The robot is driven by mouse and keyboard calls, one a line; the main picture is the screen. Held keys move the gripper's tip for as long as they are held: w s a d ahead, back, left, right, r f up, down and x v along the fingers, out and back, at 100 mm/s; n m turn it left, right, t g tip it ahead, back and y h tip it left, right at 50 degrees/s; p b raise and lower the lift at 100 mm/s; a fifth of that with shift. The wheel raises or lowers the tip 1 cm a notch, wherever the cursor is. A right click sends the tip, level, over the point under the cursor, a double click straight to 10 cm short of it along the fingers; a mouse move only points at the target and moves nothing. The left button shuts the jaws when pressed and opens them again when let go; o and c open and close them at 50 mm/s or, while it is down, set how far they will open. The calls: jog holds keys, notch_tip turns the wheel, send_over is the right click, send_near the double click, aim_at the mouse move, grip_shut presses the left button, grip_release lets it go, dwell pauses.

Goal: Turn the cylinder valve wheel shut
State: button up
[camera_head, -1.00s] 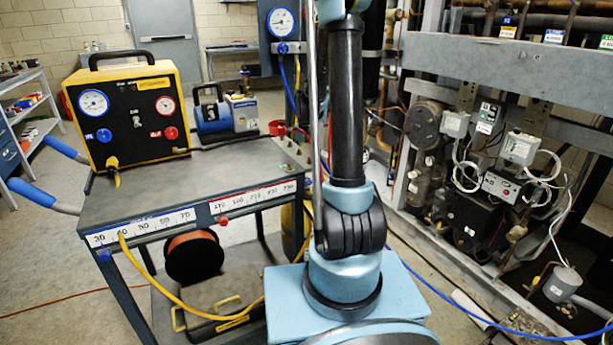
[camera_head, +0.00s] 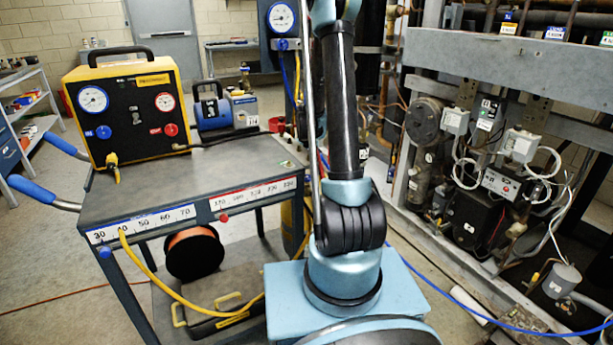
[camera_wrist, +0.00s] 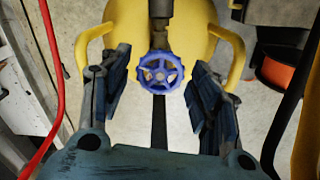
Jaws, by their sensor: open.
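The blue spoked valve wheel (camera_wrist: 159,72) shows in the wrist view, on the valve of a yellow cylinder (camera_wrist: 190,22). My gripper (camera_wrist: 161,88) is open, with one finger on each side of the wheel. A gap shows between each finger and the wheel's rim. How far the fingertips are from the wheel in depth is hard to tell. In the head view, my arm hides the wheel and my gripper, and only a sliver of the yellow cylinder (camera_head: 287,222) shows behind the cart.
A grey cart (camera_head: 200,190) with a yellow-black gauge box (camera_head: 130,110) stands left of my arm. An orange reel (camera_head: 194,253) sits below. A yellow hose (camera_head: 160,278) hangs at its front. The compressor rack (camera_head: 490,60) stands at right. In the wrist view a red hose (camera_wrist: 57,85) runs along the left.

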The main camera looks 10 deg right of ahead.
jog(key=n, duration=0.3)
jog(key=shift+n, duration=0.4)
jog(key=n, duration=0.4)
jog(key=shift+n, duration=0.3)
jog(key=c, duration=0.8)
